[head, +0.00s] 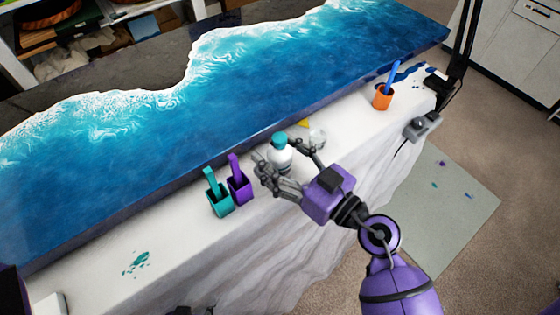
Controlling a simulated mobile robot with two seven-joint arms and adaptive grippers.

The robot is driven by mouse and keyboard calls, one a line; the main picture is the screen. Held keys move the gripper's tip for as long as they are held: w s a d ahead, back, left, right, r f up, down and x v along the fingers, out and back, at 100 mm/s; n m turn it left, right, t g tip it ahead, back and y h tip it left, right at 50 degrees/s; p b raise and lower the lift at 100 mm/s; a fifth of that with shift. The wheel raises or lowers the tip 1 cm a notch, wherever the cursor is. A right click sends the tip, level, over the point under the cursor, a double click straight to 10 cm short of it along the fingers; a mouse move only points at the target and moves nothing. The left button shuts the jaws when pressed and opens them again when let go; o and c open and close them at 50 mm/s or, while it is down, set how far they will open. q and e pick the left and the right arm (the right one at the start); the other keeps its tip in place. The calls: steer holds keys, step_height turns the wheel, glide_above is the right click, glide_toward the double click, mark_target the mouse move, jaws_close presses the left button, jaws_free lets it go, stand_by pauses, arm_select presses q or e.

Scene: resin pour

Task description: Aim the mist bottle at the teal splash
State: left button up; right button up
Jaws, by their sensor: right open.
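The mist bottle (280,158), white with a teal top, stands upright on the white-covered table beside the blue resin slab. My right gripper (283,167) is open, with its fingers on either side of the bottle; I cannot tell whether they touch it. The lower part of the bottle is partly hidden by the fingers. The teal splash (136,264) is a small spatter on the white cover at the lower left, well away from the bottle. My left gripper is not in view.
A teal cup (220,206) and a purple cup (239,190), each with a handle sticking up, stand just left of my right gripper. A clear container (317,137) is behind it. An orange cup (382,100) stands farther right. The cover between teal cup and splash is clear.

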steer(key=c, duration=1.5)
